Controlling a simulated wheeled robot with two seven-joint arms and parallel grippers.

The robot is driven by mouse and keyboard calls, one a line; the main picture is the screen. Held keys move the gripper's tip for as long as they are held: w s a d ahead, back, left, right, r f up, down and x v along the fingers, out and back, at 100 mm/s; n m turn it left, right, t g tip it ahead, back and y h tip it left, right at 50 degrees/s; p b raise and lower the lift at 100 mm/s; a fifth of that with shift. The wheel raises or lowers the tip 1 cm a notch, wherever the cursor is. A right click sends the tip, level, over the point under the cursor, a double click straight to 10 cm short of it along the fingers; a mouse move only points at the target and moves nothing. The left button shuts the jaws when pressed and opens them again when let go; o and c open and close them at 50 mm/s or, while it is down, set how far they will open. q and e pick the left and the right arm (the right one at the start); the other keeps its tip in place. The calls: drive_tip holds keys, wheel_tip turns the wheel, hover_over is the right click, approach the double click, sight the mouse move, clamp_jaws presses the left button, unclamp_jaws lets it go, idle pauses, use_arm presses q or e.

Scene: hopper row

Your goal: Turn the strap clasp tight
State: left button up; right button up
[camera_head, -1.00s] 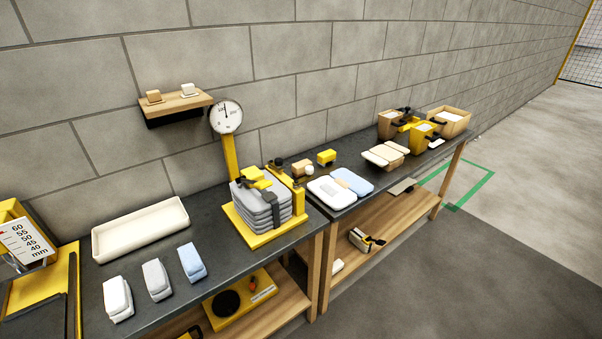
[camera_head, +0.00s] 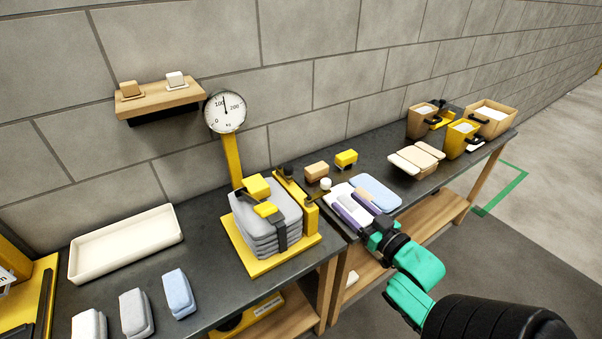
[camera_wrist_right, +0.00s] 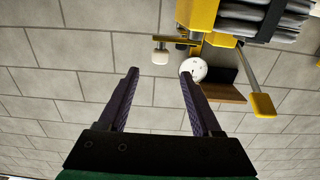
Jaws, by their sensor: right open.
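A stack of grey folded pads (camera_head: 268,222) sits on a yellow base plate (camera_head: 247,261), bound by a dark strap (camera_head: 280,236). A yellow clasp piece (camera_head: 266,209) lies on top of the strapped stack. Part of the stack shows at the top of the right wrist view (camera_wrist_right: 262,12), with a yellow-tipped lever (camera_wrist_right: 262,106) near it. My right gripper (camera_head: 347,207) is open and empty, to the right of the stack and apart from it. Its two fingers also show in the right wrist view (camera_wrist_right: 159,74). My left gripper is not in view.
A yellow upright press frame (camera_head: 296,198) with a white knob (camera_head: 325,184) stands between my right gripper and the stack. A dial gauge (camera_head: 225,111) rises behind. White and blue pads (camera_head: 376,194) lie right of the stack. A cream tray (camera_head: 125,246) is at left.

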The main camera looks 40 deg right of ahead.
sight(322, 180)
drive_tip(key=w, duration=0.6)
drive_tip(key=w+p, duration=0.1)
drive_tip(key=w, duration=0.4)
drive_tip(key=shift+w+d, duration=0.2)
drive_tip(key=shift+w, duration=0.2)
drive_tip(key=shift+w+a+p, duration=0.1)
drive_tip(key=shift+w+p, duration=0.2)
drive_tip(key=shift+w, duration=0.3)
clamp_jaws()
